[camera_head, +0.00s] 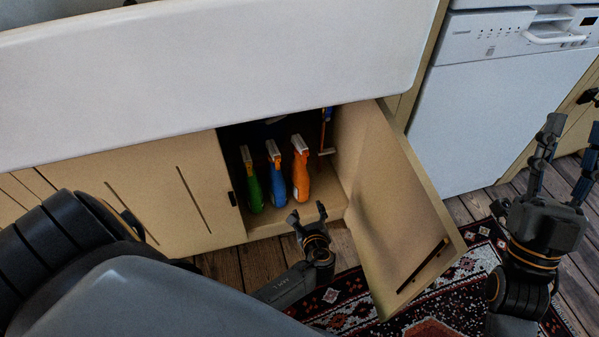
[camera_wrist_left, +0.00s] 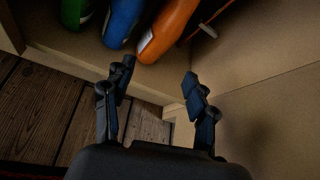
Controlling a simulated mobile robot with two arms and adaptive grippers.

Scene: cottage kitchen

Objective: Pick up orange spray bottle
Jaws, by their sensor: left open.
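The orange spray bottle (camera_head: 301,172) stands upright in the open cabinet under the sink, rightmost of a row of three bottles. Its lower part shows in the left wrist view (camera_wrist_left: 168,30), beyond the fingertips. My left gripper (camera_head: 307,214) is open and empty just outside the cabinet, in front of and a little below the orange bottle. In the left wrist view my left gripper (camera_wrist_left: 158,78) has its two fingers apart with nothing between them. My right gripper (camera_head: 566,160) is open and empty at the far right, before the white appliance.
A blue spray bottle (camera_head: 279,187) stands close to the left of the orange one, and a green spray bottle (camera_head: 253,188) left of that. The open cabinet door (camera_head: 400,215) bounds the right side. The white sink (camera_head: 210,75) overhangs above. A patterned rug (camera_head: 430,310) lies on the floor.

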